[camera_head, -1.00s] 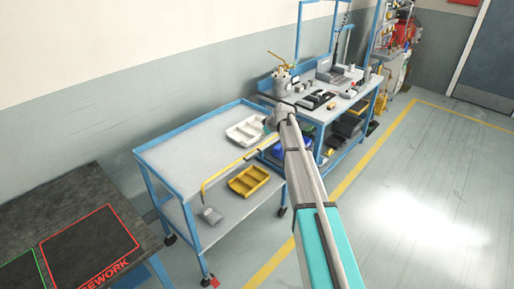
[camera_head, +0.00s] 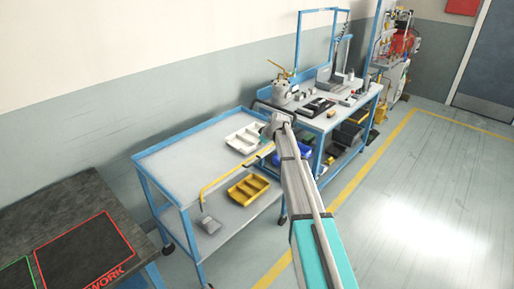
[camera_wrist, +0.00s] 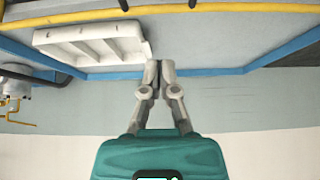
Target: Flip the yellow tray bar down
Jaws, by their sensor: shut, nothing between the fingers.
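The yellow tray bar (camera_head: 228,174) runs along the right-hand edge of the blue-framed cart in the head view, its near end bent down. It is raised at the edge, above the yellow tray. In the wrist view the bar (camera_wrist: 225,8) crosses the top of the picture. My gripper (camera_wrist: 158,66) is shut and empty, apart from the bar, with its fingertips near the white tray (camera_wrist: 90,42). In the head view my wrist hides the fingers and the bar's far end.
The cart top (camera_head: 190,160) also holds the white tray (camera_head: 246,138). A yellow tray (camera_head: 248,189) and a grey box (camera_head: 208,224) are on the lower shelf. A bench with a silver device (camera_head: 281,92) stands behind. Open floor (camera_head: 400,210) lies right.

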